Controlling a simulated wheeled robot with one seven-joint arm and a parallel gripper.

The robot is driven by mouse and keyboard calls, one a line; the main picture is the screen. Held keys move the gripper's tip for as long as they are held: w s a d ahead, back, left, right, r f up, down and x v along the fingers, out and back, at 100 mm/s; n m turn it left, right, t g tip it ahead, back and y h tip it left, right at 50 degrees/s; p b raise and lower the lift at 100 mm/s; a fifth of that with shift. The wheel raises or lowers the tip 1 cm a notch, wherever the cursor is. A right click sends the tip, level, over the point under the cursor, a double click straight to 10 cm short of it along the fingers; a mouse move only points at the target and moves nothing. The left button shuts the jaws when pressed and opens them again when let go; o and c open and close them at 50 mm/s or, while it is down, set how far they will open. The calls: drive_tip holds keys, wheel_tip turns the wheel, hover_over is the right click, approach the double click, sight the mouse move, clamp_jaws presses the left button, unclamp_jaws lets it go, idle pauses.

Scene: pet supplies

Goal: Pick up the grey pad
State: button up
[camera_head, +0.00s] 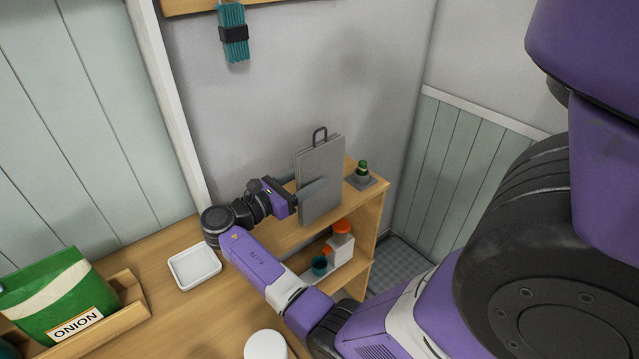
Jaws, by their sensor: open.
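The grey pad (322,163) stands upright on the top shelf of a wooden unit, with a dark loop handle (320,136) at its top. My gripper (306,190) is at the pad's left side, pointing right. One finger shows across the pad's front face. The other finger is mostly hidden, so I cannot tell if the fingers touch the pad. The jaws are open.
A dark green bottle (361,169) stands on a small grey tray right of the pad. The lower shelf holds an orange-capped white bottle (341,239) and a teal cup (319,265). A white dish (194,267) and a green ONION bag (59,302) are on the counter.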

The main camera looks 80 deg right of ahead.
sight(320, 172)
drive_tip(key=b+x, duration=0.2)
drive_tip(key=x, duration=0.2)
drive_tip(key=shift+w+d+f+b, duration=0.15)
drive_tip(key=shift+f+b, duration=0.2)
drive_tip(key=shift+b, duration=0.05)
drive_tip(key=shift+s+d+r, duration=0.2)
drive_tip(key=shift+s+d, duration=0.05)
drive_tip(key=shift+d, duration=0.05)
clamp_jaws()
